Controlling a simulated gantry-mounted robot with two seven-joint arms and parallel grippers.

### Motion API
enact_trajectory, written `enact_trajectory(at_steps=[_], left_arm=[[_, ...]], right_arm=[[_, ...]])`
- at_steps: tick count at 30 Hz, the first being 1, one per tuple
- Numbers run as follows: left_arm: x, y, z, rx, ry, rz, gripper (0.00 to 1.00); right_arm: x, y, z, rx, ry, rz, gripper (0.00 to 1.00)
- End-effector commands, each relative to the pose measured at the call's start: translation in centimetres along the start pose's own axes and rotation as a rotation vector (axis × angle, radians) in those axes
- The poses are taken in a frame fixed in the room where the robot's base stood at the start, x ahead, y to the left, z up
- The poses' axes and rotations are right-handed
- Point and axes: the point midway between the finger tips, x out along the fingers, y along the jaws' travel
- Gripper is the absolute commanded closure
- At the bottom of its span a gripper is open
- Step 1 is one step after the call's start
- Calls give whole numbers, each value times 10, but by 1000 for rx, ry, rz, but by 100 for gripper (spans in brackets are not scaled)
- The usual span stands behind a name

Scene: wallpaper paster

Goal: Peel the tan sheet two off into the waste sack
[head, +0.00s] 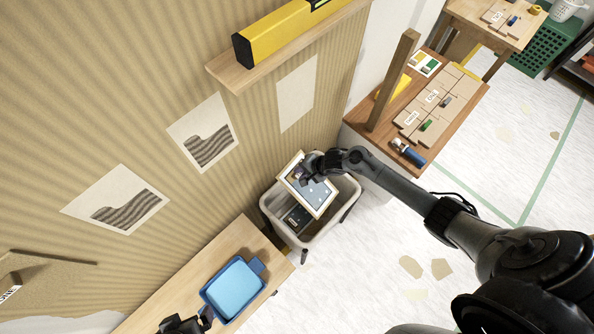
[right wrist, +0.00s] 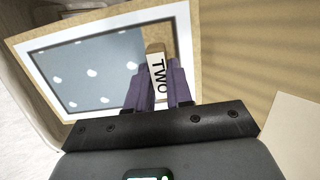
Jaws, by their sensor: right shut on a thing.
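Sheet two (head: 318,196) is a stiff-looking panel with a tan edge, a white band and a blue-grey dotted middle. It is tilted over the mouth of the pale waste sack (head: 343,222). In the right wrist view, the sheet (right wrist: 90,65) has a tan tab with a label reading TWO between the purple fingers (right wrist: 157,90). A dark piece (head: 297,218) shows inside the sack. My left gripper (head: 187,326) is partly cut off at the bottom edge, near a blue tray; its jaws are unclear.
The blue tray (head: 233,287) stands on a wooden bench (head: 190,290) left of the sack. A yellow level (head: 280,35) lies on a wall shelf. A post (head: 391,80) and a bench with labelled boards (head: 435,105) stand right. Pale patches (head: 205,130) mark the striped wall.

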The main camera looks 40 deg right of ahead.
Motion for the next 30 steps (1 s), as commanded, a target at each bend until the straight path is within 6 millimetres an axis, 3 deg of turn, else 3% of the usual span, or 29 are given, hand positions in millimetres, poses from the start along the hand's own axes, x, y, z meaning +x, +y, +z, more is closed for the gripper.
enact_trajectory(at_steps=[14,22,30], left_arm=[[1,2,0,-8,1,6,1],[-10,0,-3,-3,0,2,1],[11,-1,4,4,-2,-4,1]], right_arm=[[1,2,-3,2,1,10,100],[-2,0,-2,5,1,11,100],[25,19,-7,4,2,11,100]])
